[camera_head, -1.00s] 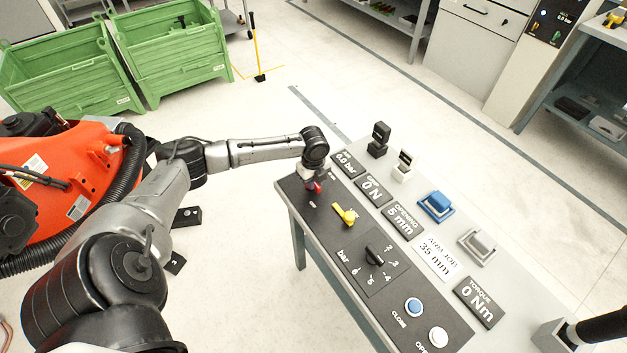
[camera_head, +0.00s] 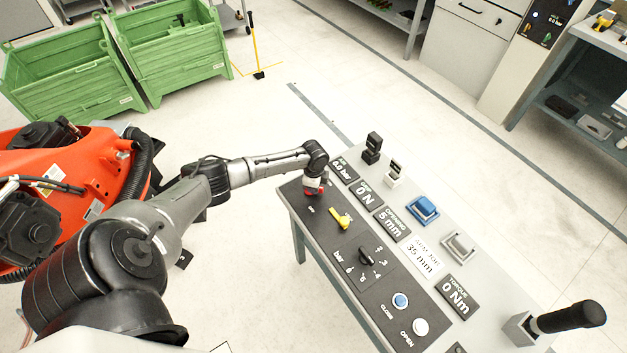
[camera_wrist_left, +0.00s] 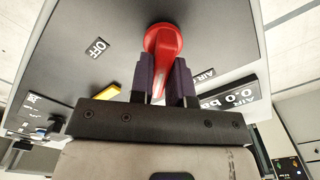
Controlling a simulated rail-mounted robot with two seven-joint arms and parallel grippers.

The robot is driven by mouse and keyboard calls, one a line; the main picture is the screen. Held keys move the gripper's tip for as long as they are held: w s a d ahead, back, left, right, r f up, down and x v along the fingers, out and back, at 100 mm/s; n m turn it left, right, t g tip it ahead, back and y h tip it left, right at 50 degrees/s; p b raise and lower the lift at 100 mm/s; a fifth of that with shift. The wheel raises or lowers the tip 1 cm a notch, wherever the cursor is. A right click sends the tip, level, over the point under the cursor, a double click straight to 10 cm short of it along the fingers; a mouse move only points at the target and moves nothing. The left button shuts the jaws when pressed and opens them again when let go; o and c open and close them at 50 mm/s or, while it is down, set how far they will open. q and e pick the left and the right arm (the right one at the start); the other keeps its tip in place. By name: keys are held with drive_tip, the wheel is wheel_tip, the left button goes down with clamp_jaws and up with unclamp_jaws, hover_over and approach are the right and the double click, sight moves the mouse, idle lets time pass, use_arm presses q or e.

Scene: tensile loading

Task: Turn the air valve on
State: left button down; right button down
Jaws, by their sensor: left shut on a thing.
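The red air valve (camera_wrist_left: 163,42) has a round hub and a lever that runs down between the two dark fingers of my left gripper (camera_wrist_left: 165,85) in the left wrist view. The gripper is shut on this lever. An OFF label (camera_wrist_left: 96,47) lies left of the valve, and an AIR label lies to the right. In the head view, my left gripper (camera_head: 314,184) is at the far left end of the black panel (camera_head: 318,222), and the red valve is mostly hidden beneath it. The air display (camera_wrist_left: 232,97) reads 0.0 in the wrist view. My right gripper is not in view.
A yellow lever (camera_head: 341,219), a black pressure knob (camera_head: 366,256), a blue button (camera_head: 400,300) and a white button (camera_head: 421,326) sit along the panel. A black-handled tool (camera_head: 570,317) sits in a holder at right. Green crates (camera_head: 62,70) stand on the floor behind.

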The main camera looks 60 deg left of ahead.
use_arm(q)
drive_tip(key=n+p, duration=0.2)
drive_tip(key=n, duration=0.1)
drive_tip(key=n+p, duration=0.1)
drive_tip(key=shift+w+a+r+n, duration=0.2)
drive_tip(key=shift+r+n, duration=0.05)
drive_tip(key=shift+n, duration=0.15)
drive_tip(key=n+p, duration=0.1)
drive_tip(key=n, duration=0.1)
drive_tip(key=n+p, duration=0.1)
drive_tip(key=n, duration=0.1)
drive_tip(key=shift+a+f, duration=0.1)
drive_tip(key=shift+a, duration=0.2)
drive_tip(key=shift+n+p, duration=0.35)
drive_tip(key=shift+n, duration=0.15)
drive_tip(key=shift+w+a, duration=0.1)
drive_tip(key=c, duration=1.1)
unclamp_jaws()
drive_tip(key=shift+f, duration=0.1)
